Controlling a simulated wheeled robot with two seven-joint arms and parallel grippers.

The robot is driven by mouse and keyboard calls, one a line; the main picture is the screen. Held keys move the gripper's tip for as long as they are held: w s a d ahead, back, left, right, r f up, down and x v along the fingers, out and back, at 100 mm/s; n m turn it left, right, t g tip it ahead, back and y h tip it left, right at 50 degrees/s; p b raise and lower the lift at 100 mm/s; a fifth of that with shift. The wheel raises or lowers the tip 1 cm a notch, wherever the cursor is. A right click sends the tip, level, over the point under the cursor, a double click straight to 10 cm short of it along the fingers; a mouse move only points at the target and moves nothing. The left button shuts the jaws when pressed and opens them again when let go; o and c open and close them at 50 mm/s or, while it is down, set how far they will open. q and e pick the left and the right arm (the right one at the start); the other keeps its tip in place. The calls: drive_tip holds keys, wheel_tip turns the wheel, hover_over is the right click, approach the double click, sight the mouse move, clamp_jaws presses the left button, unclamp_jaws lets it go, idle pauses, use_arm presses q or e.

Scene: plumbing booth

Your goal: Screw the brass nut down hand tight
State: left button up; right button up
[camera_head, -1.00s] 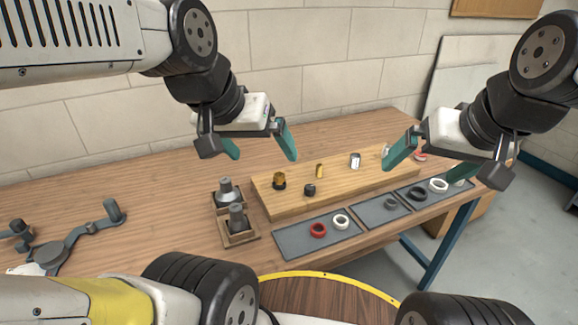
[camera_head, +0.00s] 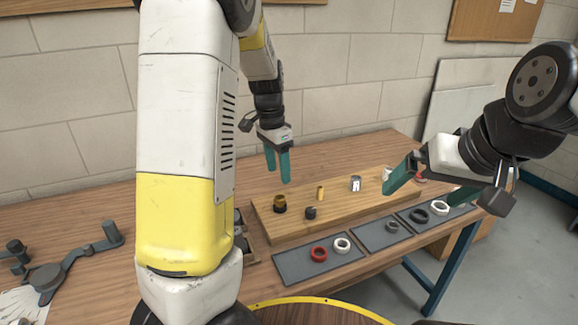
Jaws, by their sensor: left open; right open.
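A brass-coloured ring (camera_head: 279,201), which looks like the brass nut, sits around a dark fitting at the left of the wooden board (camera_head: 345,213). How far down it sits is too small to tell. My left gripper (camera_head: 278,176) is open and points down above and behind the ring, apart from it, with nothing between its teal fingers. My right gripper (camera_head: 422,194) is open and empty near the board's right end.
A slim brass post (camera_head: 320,192), a dark fitting (camera_head: 310,213) and a silver cylinder (camera_head: 355,184) stand on the board. Grey trays in front hold a red ring (camera_head: 318,254), a white ring (camera_head: 342,245) and dark rings. My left arm hides part of the table's left side.

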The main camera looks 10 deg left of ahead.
sight(280, 198)
use_arm(q)
drive_tip(key=w+f, duration=0.1)
drive_tip(key=w+f+m, duration=0.1)
drive_tip(key=shift+w+a+f+y, duration=0.15)
drive_tip(key=shift+w+f+y, duration=0.05)
drive_tip(key=shift+f+y, duration=0.2)
drive_tip(key=shift+f, duration=3.85)
